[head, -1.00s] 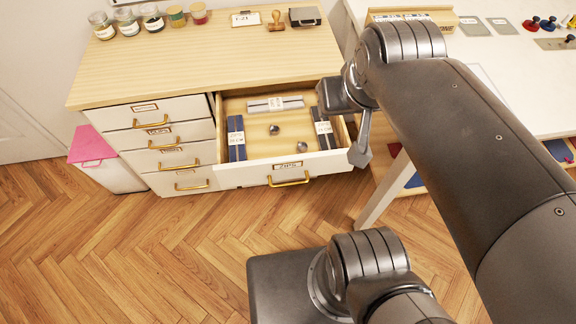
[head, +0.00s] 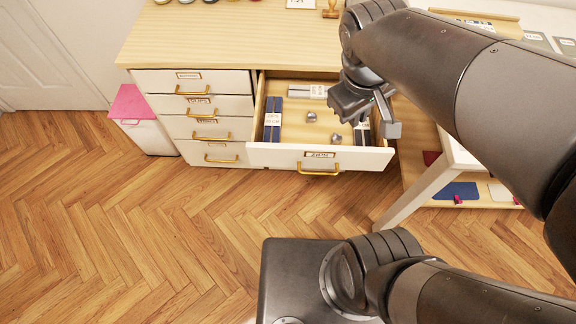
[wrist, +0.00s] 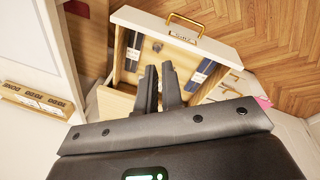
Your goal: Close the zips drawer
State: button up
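The zips drawer (head: 262,154), with a white front and brass handle (head: 319,170), is pulled out at the right of the wooden-topped cabinet. Its label reads zips. It holds dark and pale zip packs (head: 272,118) and small round metal items (head: 336,138). My gripper (head: 388,130) is above the drawer's right side and does not hold the handle. In the wrist view, my gripper's fingers (wrist: 159,68) lie close together with nothing between them. The drawer front (wrist: 150,22) and its handle (wrist: 186,30) show beyond them. My gripper hides part of the drawer's right side.
Several shut drawers (head: 212,131) stand to the left. A pink-topped bin (head: 130,104) is left of the cabinet. A white table leg (head: 418,190) and low shelf (head: 480,192) are at the right. The wooden floor (head: 140,235) in front is clear.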

jog(key=a+f+n+g+h, duration=0.1)
jog(key=a+f+n, duration=0.1)
jog(key=n, duration=0.1)
jog(key=a+f+n+g+h, duration=0.1)
jog(key=f+n, duration=0.2)
jog(key=w+a+f+n+h, duration=0.1)
jog(key=a+f+n+h, duration=0.1)
jog(key=shift+a+f+n+g, duration=0.15)
jog(key=shift+a+n+g, duration=0.2)
jog(key=shift+n+g, duration=0.05)
grip_shut()
jog(key=s+a+f+n+t+h, duration=0.2)
jog(key=a+f+n+t+h, duration=0.15)
jog(key=a+f+n, duration=0.4)
jog(key=s+a+f+n+t+h, duration=0.25)
jog(key=a+f+n+h, duration=0.2)
jog(key=f+n, duration=0.55)
jog(key=n+t, duration=0.8)
jog(key=n, duration=0.4)
send_near(296, 159)
jog(key=shift+y, duration=0.3)
jog(key=shift+x, duration=2.9)
jog(key=shift+d+r, duration=0.1)
jog(key=shift+r, duration=0.05)
